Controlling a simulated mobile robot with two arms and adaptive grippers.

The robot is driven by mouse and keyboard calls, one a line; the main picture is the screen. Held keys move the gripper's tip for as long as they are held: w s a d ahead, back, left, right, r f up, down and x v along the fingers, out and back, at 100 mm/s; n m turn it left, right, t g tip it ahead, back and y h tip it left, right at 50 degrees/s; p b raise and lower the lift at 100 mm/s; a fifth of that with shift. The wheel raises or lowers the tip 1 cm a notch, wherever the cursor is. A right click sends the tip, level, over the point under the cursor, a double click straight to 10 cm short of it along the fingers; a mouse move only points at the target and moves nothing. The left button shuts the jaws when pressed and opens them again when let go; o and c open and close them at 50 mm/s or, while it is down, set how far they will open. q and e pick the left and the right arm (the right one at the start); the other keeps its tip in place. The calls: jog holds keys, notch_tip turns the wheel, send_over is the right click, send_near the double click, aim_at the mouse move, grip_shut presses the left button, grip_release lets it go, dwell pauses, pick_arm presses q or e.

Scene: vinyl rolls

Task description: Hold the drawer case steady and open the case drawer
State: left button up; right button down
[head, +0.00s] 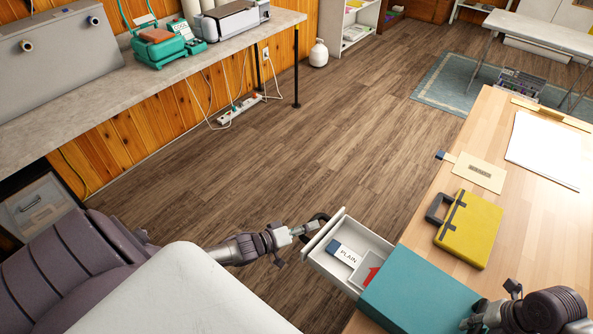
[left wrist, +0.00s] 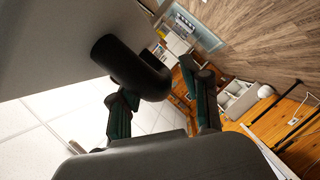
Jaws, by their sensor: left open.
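The teal drawer case (head: 415,298) sits at the table's near edge. Its white drawer (head: 375,246) is open and sticks out to the left past the table. Inside are a box labelled PLAIN (head: 346,254) and something with a red arrow-like mark (head: 371,276). The drawer's black handle (head: 318,222) also shows in the left wrist view (left wrist: 132,68). My left gripper (head: 297,244) is open at the handle; in the left wrist view its fingers (left wrist: 163,90) are apart, one close to the handle. Contact is unclear. My right gripper (head: 478,318) is at the case's right side, its fingers mostly hidden.
On the table (head: 535,210) are a yellow case (head: 470,230), a tan card (head: 480,171) and white paper (head: 545,150). A counter (head: 100,80) with machines stands at the left. Floor (head: 290,150) is clear between them.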

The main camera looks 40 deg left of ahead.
jog(key=shift+s+f, duration=0.25)
jog(key=shift+f, duration=0.05)
pick_arm(q)
jog(key=v, duration=1.1)
jog(key=shift+s+a, duration=0.2)
jog(key=shift+s, duration=0.1)
pick_arm(e)
jog(key=c, duration=1.3)
grip_release()
jog(key=o, duration=0.4)
jog(key=shift+w+d, duration=0.1)
jog(key=shift+w, duration=0.1)
jog(key=shift+r, duration=0.15)
